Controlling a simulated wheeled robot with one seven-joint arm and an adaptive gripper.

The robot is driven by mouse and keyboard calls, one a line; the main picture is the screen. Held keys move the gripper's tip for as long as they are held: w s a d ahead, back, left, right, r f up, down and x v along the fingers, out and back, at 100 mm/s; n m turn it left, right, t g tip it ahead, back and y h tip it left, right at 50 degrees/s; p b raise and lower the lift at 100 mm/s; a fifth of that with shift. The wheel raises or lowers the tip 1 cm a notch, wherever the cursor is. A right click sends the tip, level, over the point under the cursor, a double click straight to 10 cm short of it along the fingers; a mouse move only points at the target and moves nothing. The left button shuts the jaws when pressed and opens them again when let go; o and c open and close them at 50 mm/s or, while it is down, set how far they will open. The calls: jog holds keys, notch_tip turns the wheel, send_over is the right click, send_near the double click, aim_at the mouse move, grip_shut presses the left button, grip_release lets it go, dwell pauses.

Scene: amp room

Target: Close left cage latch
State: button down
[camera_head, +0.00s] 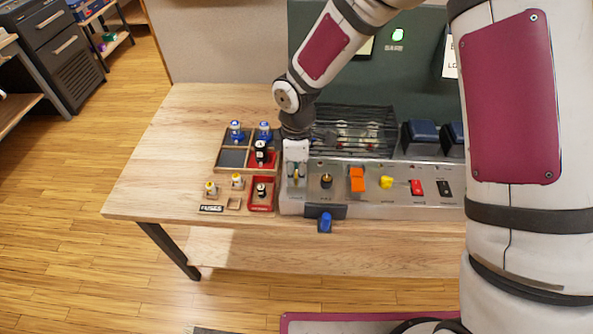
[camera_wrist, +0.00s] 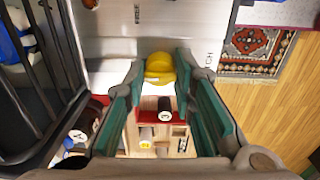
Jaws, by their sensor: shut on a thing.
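My gripper (camera_head: 296,178) points down at the left end of the grey amplifier (camera_head: 335,201), just left of the black wire cage (camera_head: 378,112). In the wrist view my gripper's green-padded fingers (camera_wrist: 160,72) are closed around a rounded yellow piece (camera_wrist: 160,65), seemingly the left cage latch. In the head view my fingers mostly hide it, with only a bit of yellow showing between them. I cannot tell the latch's exact angle. The cage bars (camera_wrist: 38,85) show at the left of the wrist view.
Left of the amplifier stand a divided tray (camera_head: 232,158) with several tubes and a red tray (camera_head: 261,208). An orange switch (camera_head: 357,181), yellow knob (camera_head: 386,182) and red switch (camera_head: 416,187) line the front panel. A blue knob (camera_head: 325,222) sits below. The far-left tabletop is clear.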

jog(key=c, duration=1.3)
grip_release()
notch_tip(320, 180, up, 12)
